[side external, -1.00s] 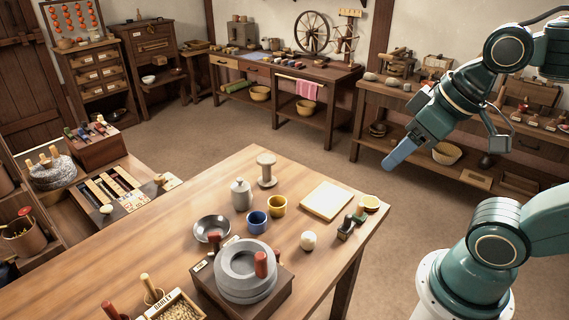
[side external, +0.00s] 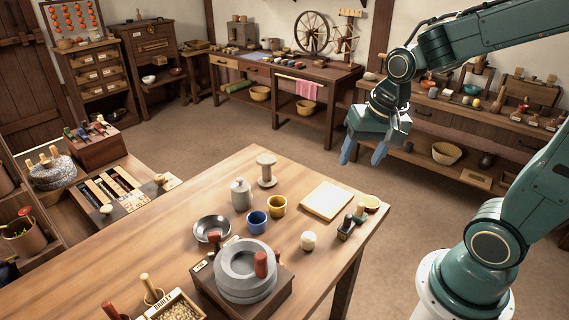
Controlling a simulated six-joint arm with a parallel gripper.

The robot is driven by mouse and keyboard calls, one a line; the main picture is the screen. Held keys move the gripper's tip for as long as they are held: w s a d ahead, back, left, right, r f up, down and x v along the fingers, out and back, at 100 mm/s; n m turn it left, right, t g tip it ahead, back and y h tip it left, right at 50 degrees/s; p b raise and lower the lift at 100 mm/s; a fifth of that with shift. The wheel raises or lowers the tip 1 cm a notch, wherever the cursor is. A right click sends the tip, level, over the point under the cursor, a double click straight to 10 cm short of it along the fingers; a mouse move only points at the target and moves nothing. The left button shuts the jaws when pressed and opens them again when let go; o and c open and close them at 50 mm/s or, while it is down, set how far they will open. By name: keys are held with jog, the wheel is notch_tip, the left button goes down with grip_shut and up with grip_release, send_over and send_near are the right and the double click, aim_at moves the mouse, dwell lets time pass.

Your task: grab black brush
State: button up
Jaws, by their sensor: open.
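A small dark object with a green part, which looks like the black brush (side external: 345,229), lies near the right corner of the wooden table (side external: 130,235). Its details are too small to be certain. My gripper (side external: 364,152) is open and empty, with its two blue fingers pointing down and apart. In the picture it hangs above the dark object, beyond the table's far right edge, well clear of the tabletop.

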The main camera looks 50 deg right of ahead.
jog(key=w+d+f+m+g, duration=0.25)
jog(key=d+f+m, duration=0.2)
jog(key=f, duration=0.35)
jog(key=m, duration=0.5)
send_over(350, 217)
jog(key=shift+g+y, duration=0.25)
jog(key=shift+y, duration=0.05)
notch_tip(350, 217, down, 8)
jog(key=shift+f, duration=0.1)
jog(key=shift+f, duration=4.25)
jog(key=shift+w+d+f, duration=0.1)
jog(key=shift+w+f, duration=0.05)
jog(key=shift+f, duration=1.15)
jog(key=shift+w+f, duration=0.1)
jog(key=shift+f, duration=1.15)
